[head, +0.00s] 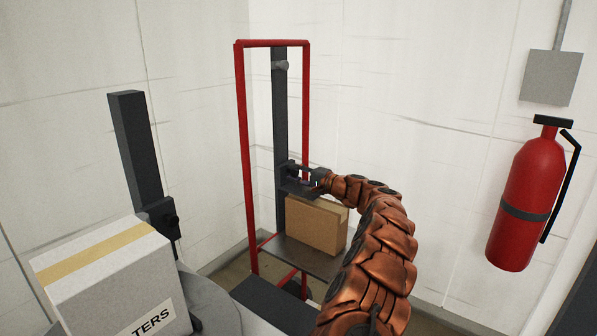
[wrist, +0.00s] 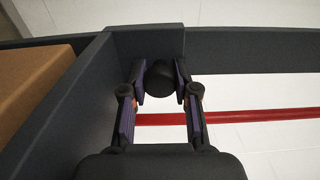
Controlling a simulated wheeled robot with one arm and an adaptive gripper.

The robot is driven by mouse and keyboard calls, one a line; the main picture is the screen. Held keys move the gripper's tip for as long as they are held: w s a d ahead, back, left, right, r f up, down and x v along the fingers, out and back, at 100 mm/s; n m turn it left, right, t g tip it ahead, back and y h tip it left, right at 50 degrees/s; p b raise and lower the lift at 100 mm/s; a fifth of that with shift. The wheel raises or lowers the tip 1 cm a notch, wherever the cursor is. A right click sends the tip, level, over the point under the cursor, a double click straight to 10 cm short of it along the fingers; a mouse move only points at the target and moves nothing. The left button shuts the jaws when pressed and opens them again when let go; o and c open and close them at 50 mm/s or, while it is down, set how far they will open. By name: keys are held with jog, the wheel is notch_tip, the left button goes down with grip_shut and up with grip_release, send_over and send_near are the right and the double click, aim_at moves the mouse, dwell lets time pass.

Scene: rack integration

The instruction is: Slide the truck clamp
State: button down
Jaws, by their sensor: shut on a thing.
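The red-framed hand truck (head: 241,150) stands near the corner with a dark upright post (head: 280,120). The dark clamp (head: 291,186) sits on that post, just above a brown cardboard box (head: 315,226) on the truck's plate. My gripper (head: 312,182) is at the clamp from the right. In the wrist view, my gripper (wrist: 160,82) has its two fingers on either side of a round black knob (wrist: 160,76), shut on it. The clamp's dark plate (wrist: 75,95) also shows there, with the box (wrist: 30,85) beside it at left. The knob is hidden in the head view.
A grey knob (head: 280,66) is high on the post. A white box with yellow tape (head: 105,275) and another dark post (head: 136,150) are at left. A red fire extinguisher (head: 525,200) hangs on the right wall. White walls are close behind the truck.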

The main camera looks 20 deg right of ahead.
jog(key=shift+f+b, duration=0.55)
jog(key=shift+f, duration=0.7)
jog(key=c, duration=1.1)
grip_release()
jog(key=shift+s+d+r, duration=0.1)
jog(key=shift+s+d, duration=0.2)
jog(key=shift+s, duration=0.15)
jog(key=v, duration=1.1)
